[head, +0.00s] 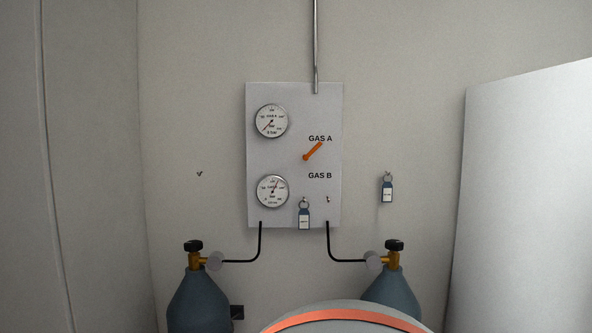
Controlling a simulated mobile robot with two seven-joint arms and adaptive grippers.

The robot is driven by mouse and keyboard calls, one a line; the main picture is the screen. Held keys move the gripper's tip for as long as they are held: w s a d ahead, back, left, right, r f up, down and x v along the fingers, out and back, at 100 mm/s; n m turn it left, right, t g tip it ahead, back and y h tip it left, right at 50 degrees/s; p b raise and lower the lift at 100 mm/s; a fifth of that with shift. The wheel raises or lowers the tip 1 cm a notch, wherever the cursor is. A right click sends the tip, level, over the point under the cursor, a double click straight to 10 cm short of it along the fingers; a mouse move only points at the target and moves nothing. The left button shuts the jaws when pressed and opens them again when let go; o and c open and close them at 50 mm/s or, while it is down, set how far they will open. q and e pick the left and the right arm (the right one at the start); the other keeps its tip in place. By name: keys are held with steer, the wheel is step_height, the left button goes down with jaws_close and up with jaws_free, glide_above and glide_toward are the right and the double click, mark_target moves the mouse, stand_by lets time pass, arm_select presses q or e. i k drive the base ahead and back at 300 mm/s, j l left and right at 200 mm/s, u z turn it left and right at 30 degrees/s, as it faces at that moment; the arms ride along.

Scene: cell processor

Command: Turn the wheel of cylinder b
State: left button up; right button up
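Two blue-grey gas cylinders stand against the wall, a left one (198,303) and a right one (391,288). Each has a brass valve topped by a black wheel, the left wheel (194,246) and the right wheel (392,244). No letter shows on either cylinder, so I cannot tell which is b. The lower part of the right cylinder is hidden. Both wheels are unobstructed, with nothing touching them. Neither of my grippers is in view.
A grey panel (257,152) between the cylinders carries two gauges, GAS A and GAS B labels and a slanted orange lever (313,151). One tag (304,218) hangs on the panel, another (387,191) on the wall. Black hoses run to the cylinders. A pale upright surface (525,200) stands right.

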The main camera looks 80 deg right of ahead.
mark_target(192, 246)
steer(key=z, duration=2.4)
